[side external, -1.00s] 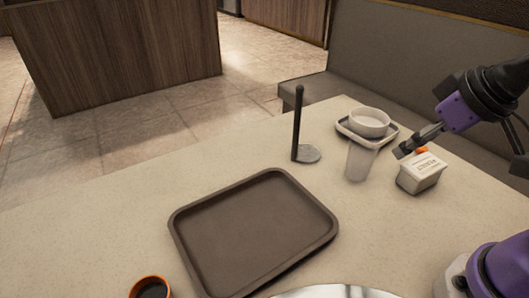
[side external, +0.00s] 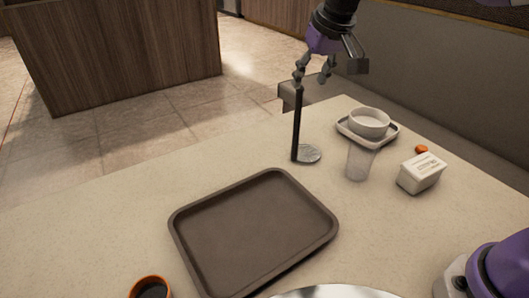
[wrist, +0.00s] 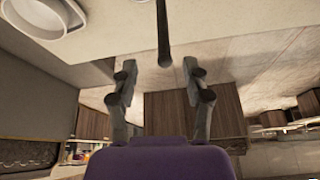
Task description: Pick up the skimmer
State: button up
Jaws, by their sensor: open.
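The skimmer (side external: 297,125) stands on the table with its dark handle upright and its flat grey disc (side external: 309,154) on the tabletop. My gripper (side external: 313,82) is at the top of the handle in the side view, with its fingers apart. In the wrist view, the dark handle (wrist: 163,35) comes down from the top edge, and its end lies just ahead of the gap between my open fingertips (wrist: 156,70). The disc is not clearly seen in the wrist view. Nothing is held.
A brown tray (side external: 191,250) lies front centre. Right of the skimmer are a clear cup (side external: 359,163), a white bowl (side external: 369,122) on a small tray (side external: 349,130), a white tub (side external: 420,174) and an orange item (side external: 421,149). An orange-rimmed cup (side external: 150,281) stands at the front.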

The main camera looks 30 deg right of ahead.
aim_at(301, 100)
jog(key=x, duration=0.8)
jog(key=shift+a+f, duration=0.3)
jog(key=shift+f, duration=0.1)
jog(key=shift+s, duration=0.1)
grip_shut()
